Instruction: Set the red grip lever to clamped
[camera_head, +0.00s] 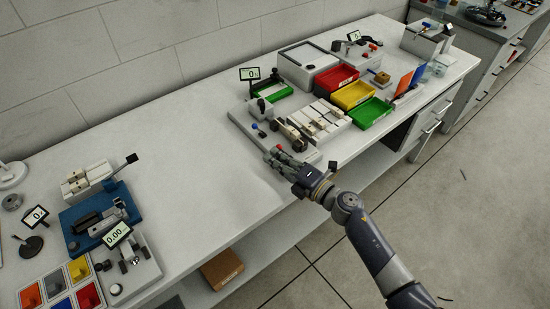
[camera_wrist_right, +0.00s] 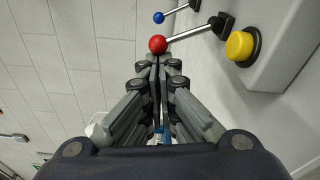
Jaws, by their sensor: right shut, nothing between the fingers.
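The red grip lever shows in the right wrist view as a red ball (camera_wrist_right: 158,44) on a thin metal rod that runs right to a black pivot (camera_wrist_right: 222,25). My right gripper (camera_wrist_right: 157,62) is shut and empty, its fingertips right at the ball's near edge. I cannot tell whether they touch it. In the head view my right gripper (camera_head: 274,156) is at the front edge of the grey welder fixture (camera_head: 304,156) on the bench. The lever is small there and partly hidden by the fingers. My left gripper is not in view.
A second lever with a blue ball (camera_wrist_right: 159,17) lies beside the red one. A yellow button (camera_wrist_right: 240,46) sits on the fixture's side near the pivot. Red, yellow and green bins (camera_head: 372,112) stand to the right. The bench (camera_head: 205,170) left of the fixture is clear.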

